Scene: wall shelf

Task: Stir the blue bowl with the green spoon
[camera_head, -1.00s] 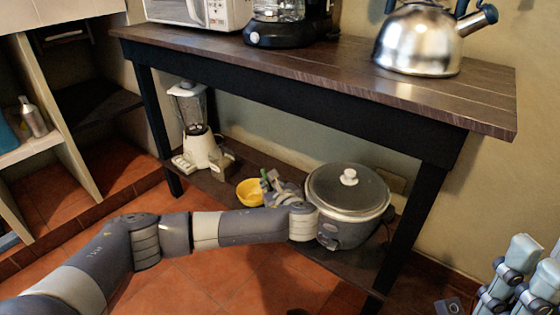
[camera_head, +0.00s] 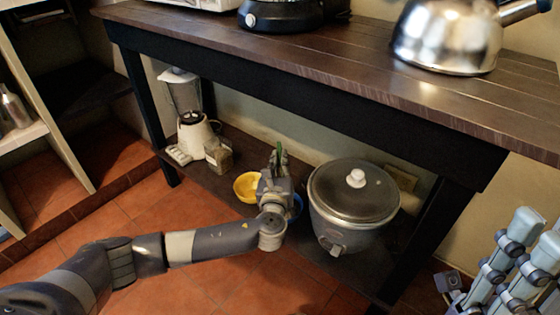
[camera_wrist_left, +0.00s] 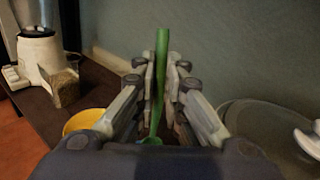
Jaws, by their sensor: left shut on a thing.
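My left gripper (camera_head: 277,168) is over the lower shelf and shut on the green spoon (camera_head: 281,150). The spoon stands nearly upright between the fingers in the left wrist view (camera_wrist_left: 162,65). The blue bowl (camera_head: 298,204) is on the lower shelf, mostly hidden behind my left gripper and wrist. Whether the spoon's lower end is inside the bowl cannot be seen. My right gripper (camera_head: 505,262) is partly in view at the lower right, away from the shelf.
A yellow bowl (camera_head: 247,187) stands just left of my left gripper. A slow cooker (camera_head: 340,218) stands close on the right. A blender (camera_head: 190,125) and a small jar (camera_head: 219,156) are farther left. The dark tabletop (camera_head: 330,62) overhangs the shelf and carries a kettle (camera_head: 445,35).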

